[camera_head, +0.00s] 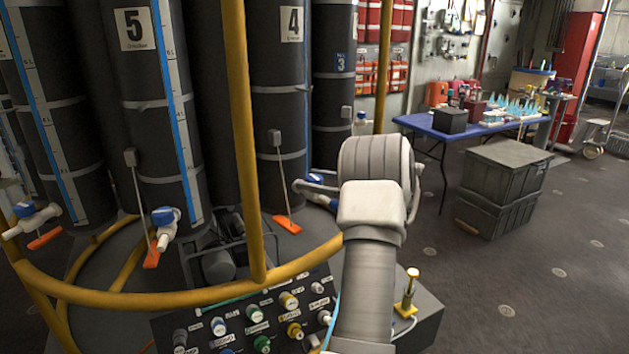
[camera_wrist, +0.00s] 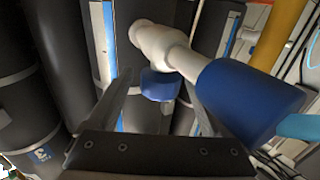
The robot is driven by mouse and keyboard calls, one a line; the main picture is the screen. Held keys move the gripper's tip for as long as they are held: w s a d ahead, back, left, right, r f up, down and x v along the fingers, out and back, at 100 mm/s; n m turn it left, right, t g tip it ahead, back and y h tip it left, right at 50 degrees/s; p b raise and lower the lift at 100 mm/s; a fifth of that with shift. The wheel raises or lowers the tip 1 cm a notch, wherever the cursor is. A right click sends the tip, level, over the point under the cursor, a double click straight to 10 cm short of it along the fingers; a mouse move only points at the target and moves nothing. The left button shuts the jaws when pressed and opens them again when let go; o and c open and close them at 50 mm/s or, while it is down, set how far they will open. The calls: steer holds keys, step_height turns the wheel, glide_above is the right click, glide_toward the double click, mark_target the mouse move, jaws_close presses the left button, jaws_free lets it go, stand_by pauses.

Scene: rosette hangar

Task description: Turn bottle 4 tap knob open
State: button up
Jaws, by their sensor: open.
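Bottle 4 (camera_head: 281,110) is a tall dark cylinder with a white number label, left of my arm in the head view. Its tap is mostly hidden behind my wrist there; a bit of blue (camera_head: 317,178) shows at the wrist's left edge. In the wrist view, a white tap (camera_wrist: 163,45) has a small blue knob (camera_wrist: 160,87) and a larger blue cylindrical end (camera_wrist: 245,98). My gripper (camera_wrist: 158,80) is open, with the small knob appearing between its fingertips. I cannot tell whether the fingers touch it. The right finger is partly hidden behind the large blue end.
A yellow rail (camera_head: 245,150) curves around the bottles. A panel of coloured knobs (camera_head: 255,320) lies below. Bottle 5 (camera_head: 150,90) has its own blue-knobbed tap (camera_head: 165,222). A blue table (camera_head: 470,130) and black crates (camera_head: 503,185) stand right, with open floor in front.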

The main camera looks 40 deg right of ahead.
steer(key=p+v, duration=0.1)
steer(key=v, duration=1.6)
steer(key=shift+s, duration=0.2)
